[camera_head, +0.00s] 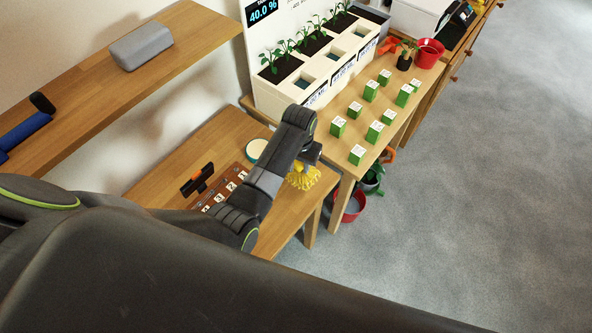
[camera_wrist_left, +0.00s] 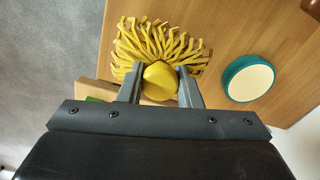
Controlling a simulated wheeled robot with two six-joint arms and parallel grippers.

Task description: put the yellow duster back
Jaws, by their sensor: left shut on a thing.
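The yellow duster (camera_head: 303,178) has a fringe of yellow strands and a rounded yellow knob. My left gripper (camera_head: 308,160) is above it at the right end of the lower wooden table. In the left wrist view, the two fingers of my left gripper (camera_wrist_left: 160,88) are shut on the knob, and the duster's strands (camera_wrist_left: 155,40) fan out beyond them. I cannot tell whether the strands touch the tabletop. My right gripper is not in view.
A round teal-rimmed pad (camera_head: 256,150) lies beside the duster on the lower table (camera_head: 292,212). A brown rack with white labels (camera_head: 222,188) is farther left. Several green-and-white boxes (camera_head: 357,154) stand on the adjoining table, with a white planter (camera_head: 300,85) behind. A shelf (camera_head: 190,50) overhangs the left.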

